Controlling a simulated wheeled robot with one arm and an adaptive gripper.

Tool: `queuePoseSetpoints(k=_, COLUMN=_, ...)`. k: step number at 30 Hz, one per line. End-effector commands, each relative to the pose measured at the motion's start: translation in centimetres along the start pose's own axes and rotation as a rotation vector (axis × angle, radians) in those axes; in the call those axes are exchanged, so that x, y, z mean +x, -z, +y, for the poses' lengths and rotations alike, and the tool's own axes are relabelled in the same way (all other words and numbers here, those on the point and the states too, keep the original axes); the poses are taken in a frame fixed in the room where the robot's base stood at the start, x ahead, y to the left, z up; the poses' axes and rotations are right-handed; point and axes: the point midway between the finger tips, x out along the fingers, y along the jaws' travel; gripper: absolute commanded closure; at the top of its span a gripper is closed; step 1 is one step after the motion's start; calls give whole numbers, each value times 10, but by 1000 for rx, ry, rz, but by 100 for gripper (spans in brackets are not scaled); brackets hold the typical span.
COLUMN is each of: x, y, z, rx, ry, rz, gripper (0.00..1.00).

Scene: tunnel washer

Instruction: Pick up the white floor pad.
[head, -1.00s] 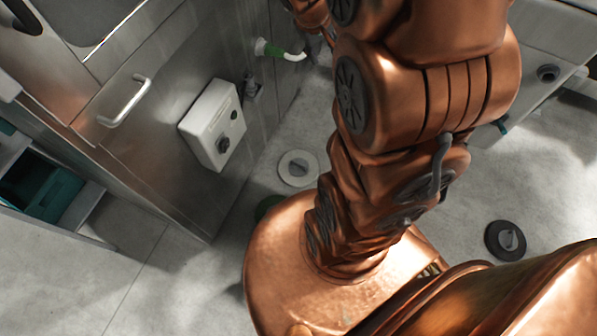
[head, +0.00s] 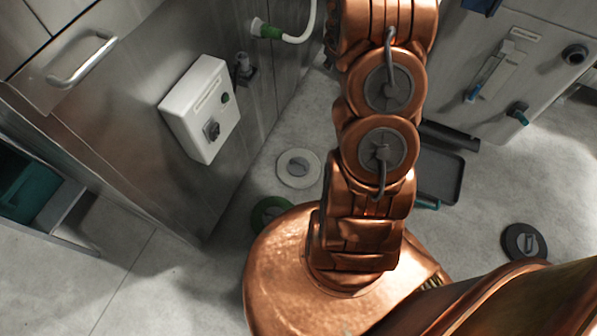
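The white floor pad (head: 298,168) is a round disc with a grey centre piece, lying flat on the floor. It is left of my copper arm and to the right of the steel cabinet, in the head view. My arm rises across the middle of the picture and runs out at the top edge. My gripper does not show in the view, so I cannot see whether it is open or holds anything.
A green round pad (head: 268,212) lies partly behind my base, and a black one (head: 524,241) lies at right. A white control box (head: 200,108) and a green hose fitting (head: 265,29) project from the steel cabinet wall. A dark tray (head: 440,178) sits behind my arm.

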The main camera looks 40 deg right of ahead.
Motion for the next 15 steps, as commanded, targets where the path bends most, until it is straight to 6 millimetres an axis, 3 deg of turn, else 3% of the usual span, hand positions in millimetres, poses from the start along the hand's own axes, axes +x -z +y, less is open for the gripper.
queuePoseSetpoints(k=1, x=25, y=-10, z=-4, rx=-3, ry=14, rz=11, gripper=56)
queuePoseSetpoints(k=3, x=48, y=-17, z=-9, rx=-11, ry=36, rz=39, gripper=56)
queuePoseSetpoints(k=15, x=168, y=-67, z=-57, rx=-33, ry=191, rz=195, gripper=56)
